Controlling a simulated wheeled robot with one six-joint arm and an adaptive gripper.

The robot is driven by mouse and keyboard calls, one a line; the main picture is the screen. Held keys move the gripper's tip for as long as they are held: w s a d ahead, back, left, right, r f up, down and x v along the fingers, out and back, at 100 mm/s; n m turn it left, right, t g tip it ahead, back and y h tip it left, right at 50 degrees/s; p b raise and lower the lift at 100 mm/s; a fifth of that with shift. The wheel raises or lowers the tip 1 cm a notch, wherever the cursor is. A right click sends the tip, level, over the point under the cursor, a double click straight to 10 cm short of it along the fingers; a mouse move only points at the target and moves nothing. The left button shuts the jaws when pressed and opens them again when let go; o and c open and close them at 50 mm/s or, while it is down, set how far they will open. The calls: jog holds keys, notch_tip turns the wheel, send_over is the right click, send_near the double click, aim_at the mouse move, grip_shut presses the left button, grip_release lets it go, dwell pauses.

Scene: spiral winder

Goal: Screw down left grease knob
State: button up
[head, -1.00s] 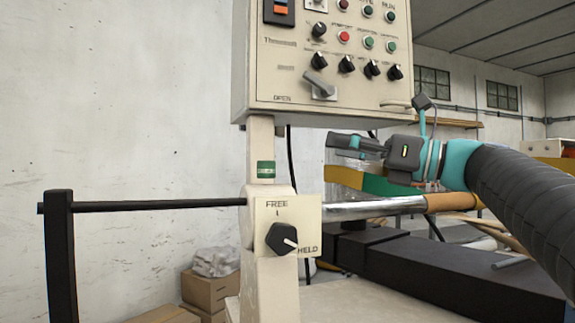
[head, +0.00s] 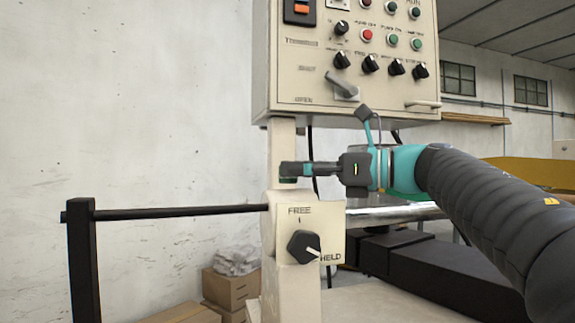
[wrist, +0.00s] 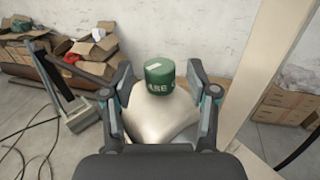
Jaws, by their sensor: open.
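The green grease knob (wrist: 160,76) with pale lettering stands upright on a cream housing (wrist: 158,120) in the wrist view. It appears between my two spread fingers, with a gap on each side. In the head view my gripper (head: 292,170) reaches in from the right at the knob's height and hides most of it. Only a green sliver of the knob (head: 288,181) shows below the fingers. My gripper is open and holds nothing.
A FREE/HELD selector (head: 303,247) sits just below, and a control panel (head: 350,65) hangs above. A black bar (head: 180,212) runs left. A cream post (wrist: 262,85) stands right of the knob in the wrist view. Cardboard boxes (head: 228,287) lie behind.

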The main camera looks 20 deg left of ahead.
jog(key=shift+w+a, duration=0.1)
jog(key=shift+a, duration=1.2)
jog(key=shift+c, duration=0.3)
grip_shut()
